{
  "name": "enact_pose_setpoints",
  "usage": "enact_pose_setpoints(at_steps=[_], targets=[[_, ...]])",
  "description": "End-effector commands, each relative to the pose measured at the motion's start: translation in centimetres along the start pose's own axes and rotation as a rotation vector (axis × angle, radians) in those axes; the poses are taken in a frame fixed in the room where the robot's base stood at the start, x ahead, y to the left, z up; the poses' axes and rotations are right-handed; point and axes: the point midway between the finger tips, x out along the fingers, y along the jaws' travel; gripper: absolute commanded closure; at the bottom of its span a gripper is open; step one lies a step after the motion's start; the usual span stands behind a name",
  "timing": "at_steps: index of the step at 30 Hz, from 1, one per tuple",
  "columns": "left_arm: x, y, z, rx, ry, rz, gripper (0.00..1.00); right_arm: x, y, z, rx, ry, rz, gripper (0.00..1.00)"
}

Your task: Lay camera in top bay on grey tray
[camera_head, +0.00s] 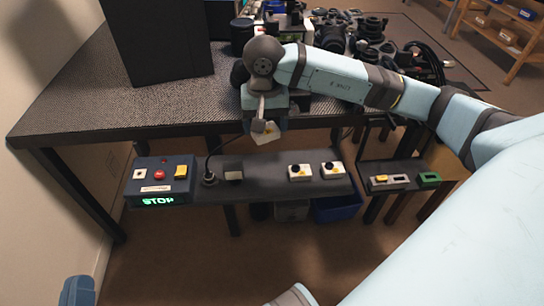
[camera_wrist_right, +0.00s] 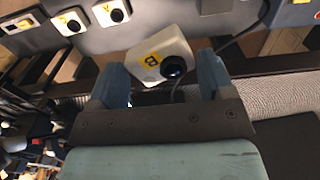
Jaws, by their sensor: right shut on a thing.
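The camera is a white block with a yellow label marked B and a black round lens. In the right wrist view this camera (camera_wrist_right: 163,50) sits between the two blue fingers of my right gripper (camera_wrist_right: 162,82), which is shut on it. In the head view the camera (camera_head: 266,134) hangs tilted under my right gripper (camera_head: 264,122), in front of the table edge and above a dark grey ledge (camera_head: 262,187). A black cable runs near it. I cannot make out the top bay or which surface is the grey tray. Part of my left gripper (camera_head: 77,291) shows at the lower left; its fingers are unclear.
Two similar white blocks (camera_head: 299,172) (camera_head: 332,169) sit on the ledge. A control box (camera_head: 162,178) reads STOP at its left. A smaller ledge (camera_head: 392,188) with a green item stands right. A tall black box (camera_head: 158,42) and many lenses (camera_head: 370,30) are on the table.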

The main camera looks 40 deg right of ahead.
Motion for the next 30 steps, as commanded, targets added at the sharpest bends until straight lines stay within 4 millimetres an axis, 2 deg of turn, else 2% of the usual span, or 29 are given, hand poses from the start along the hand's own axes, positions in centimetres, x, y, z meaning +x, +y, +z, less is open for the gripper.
enact_pose_setpoints(at_steps=[1,3,10,13,20,26,30], targets=[[0.0,0.2,-0.2,-0.004,0.032,0.014,1.0,2.0,0.0,0.1,0.0,-0.005,0.003,0.5],[0.0,0.3,0.2,-0.008,0.026,0.019,1.0,3.9,0.0,0.1,0.001,-0.005,0.002,0.5],[0.0,0.0,2.2,-0.014,-0.043,0.024,1.0,9.4,0.0,0.1,0.001,-0.003,0.001,0.5],[0.0,-0.1,2.7,-0.015,-0.065,0.025,1.0,10.8,0.0,0.1,0.0,-0.002,0.0,0.5],[-0.1,-0.2,3.4,-0.017,-0.088,0.027,1.0,12.3,0.0,0.1,0.001,-0.001,0.0,0.5],[-0.2,-0.4,4.8,-0.018,-0.131,0.031,1.0,15.4,0.0,0.1,0.0,-0.003,0.001,0.5],[-0.1,-0.4,4.8,-0.017,-0.143,0.032,1.0,15.7,0.0,0.1,0.0,0.001,-0.001,0.5]])
